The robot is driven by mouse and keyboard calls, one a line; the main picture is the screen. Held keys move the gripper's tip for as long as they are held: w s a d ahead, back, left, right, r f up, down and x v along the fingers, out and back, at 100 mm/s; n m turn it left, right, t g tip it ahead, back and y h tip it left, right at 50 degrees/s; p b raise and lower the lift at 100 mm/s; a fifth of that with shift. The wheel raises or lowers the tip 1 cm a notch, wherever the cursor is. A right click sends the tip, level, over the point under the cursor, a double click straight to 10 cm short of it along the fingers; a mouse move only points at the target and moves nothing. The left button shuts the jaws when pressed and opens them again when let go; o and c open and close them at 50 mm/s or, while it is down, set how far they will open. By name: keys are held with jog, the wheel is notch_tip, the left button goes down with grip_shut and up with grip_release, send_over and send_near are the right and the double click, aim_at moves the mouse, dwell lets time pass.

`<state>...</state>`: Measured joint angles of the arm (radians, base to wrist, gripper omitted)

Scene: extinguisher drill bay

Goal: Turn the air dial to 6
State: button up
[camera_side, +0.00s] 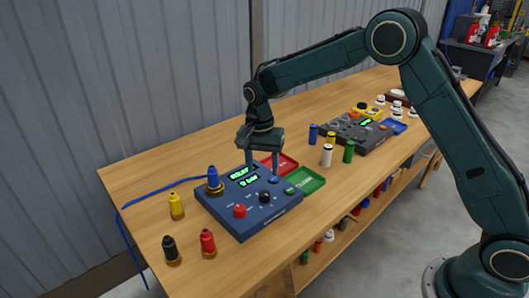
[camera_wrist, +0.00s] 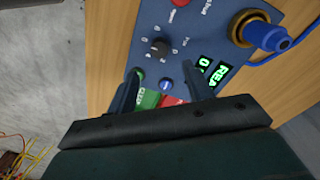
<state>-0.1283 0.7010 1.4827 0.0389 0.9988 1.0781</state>
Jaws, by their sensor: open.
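The blue control box (camera_side: 228,212) stands on the wooden bench. Its black dial (camera_side: 265,196), which looks like the air dial, sits near the front right of the panel. In the wrist view the dial (camera_wrist: 159,47) lies just beyond my fingertips, with small marks around it; I cannot read its setting. My gripper (camera_side: 263,172) points down over the back right of the box, open and empty. In the wrist view its two fingers (camera_wrist: 161,73) are apart, with a blue button (camera_wrist: 166,86) showing between them. The fingers do not appear to touch the dial.
A red knob (camera_side: 239,211) and a lit green display (camera_side: 242,178) share the panel. A blue-capped brass fitting (camera_side: 213,180) with a blue hose stands at its left edge. Red (camera_side: 290,167) and green (camera_side: 316,181) trays lie behind and right. Loose coloured fittings stand around.

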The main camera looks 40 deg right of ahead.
notch_tip(320, 180, up, 6)
jog(key=shift+w+a+f, duration=0.1)
jog(key=shift+f, duration=0.15)
dwell(0.4)
jog(key=s+d+r+n+t, duration=0.2)
jog(key=s+r+n, duration=0.1)
jog(key=s+r, duration=0.45)
jog(key=s+d+r+n+t, duration=0.1)
jog(key=s+d+r+n, duration=0.1)
jog(key=s+r, duration=0.6)
jog(key=s+d+f+n+t, duration=0.1)
jog(key=s+n, duration=0.2)
jog(key=s, duration=0.6)
jog(key=s+d+f+n+t, duration=0.1)
jog(key=s+f+n+t, duration=0.1)
jog(key=s, duration=0.8)
jog(key=shift+n, duration=0.6)
jog(key=shift+w+d, duration=0.1)
jog(key=shift+w, duration=0.05)
